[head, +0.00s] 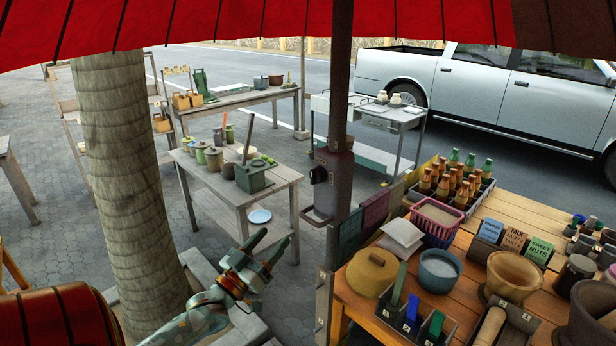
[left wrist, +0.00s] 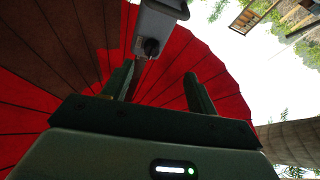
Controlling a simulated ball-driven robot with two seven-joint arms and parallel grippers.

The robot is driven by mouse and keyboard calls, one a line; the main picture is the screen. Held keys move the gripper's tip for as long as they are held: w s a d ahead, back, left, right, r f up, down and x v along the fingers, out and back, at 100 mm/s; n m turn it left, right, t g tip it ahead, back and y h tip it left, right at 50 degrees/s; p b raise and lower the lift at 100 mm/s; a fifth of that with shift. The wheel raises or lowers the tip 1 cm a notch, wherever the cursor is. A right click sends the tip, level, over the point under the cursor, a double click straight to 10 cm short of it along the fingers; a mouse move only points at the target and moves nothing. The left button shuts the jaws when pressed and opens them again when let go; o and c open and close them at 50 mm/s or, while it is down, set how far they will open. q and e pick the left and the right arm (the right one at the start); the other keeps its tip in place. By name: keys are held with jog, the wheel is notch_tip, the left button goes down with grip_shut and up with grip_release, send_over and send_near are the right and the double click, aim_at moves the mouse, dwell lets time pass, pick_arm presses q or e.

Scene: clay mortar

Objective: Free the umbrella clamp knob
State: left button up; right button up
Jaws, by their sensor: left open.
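The umbrella clamp (head: 335,185) is a grey-brown box around the dark umbrella pole (head: 341,70). Its black knob (head: 318,175) sticks out on the left side, and a bracket or handle shows below it. My left gripper (head: 274,239) is below and to the left of the knob, apart from it, with its fingers pointing up. In the left wrist view the gripper (left wrist: 160,74) is open and empty. There the knob (left wrist: 151,47) shows beyond the fingertips, nearer the left finger, under the clamp's grey body (left wrist: 160,18). My right gripper is not in view.
A tree trunk (head: 125,190) stands left of my left arm. The red umbrella canopy (head: 240,20) hangs overhead. A wooden stall table (head: 510,225) with bowls, bottles and a pink basket (head: 436,218) stands right of the pole. A side table (head: 235,195) with jars is behind.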

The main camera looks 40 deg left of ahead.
aim_at(315, 178)
pick_arm(q)
jog(key=shift+t, duration=0.3)
jog(key=r+x, duration=0.1)
jog(key=x, duration=0.4)
jog(key=p+x, duration=0.1)
jog(key=x, duration=0.4)
jog(key=s+r+p+x, duration=0.1)
jog(key=x, duration=0.5)
jog(key=shift+d+r, duration=0.35)
jog(key=shift+d, duration=0.05)
jog(key=shift+w+a+r, duration=0.1)
jog(key=shift+w+r, duration=0.1)
jog(key=shift+w, duration=0.45)
jog(key=c, duration=1)
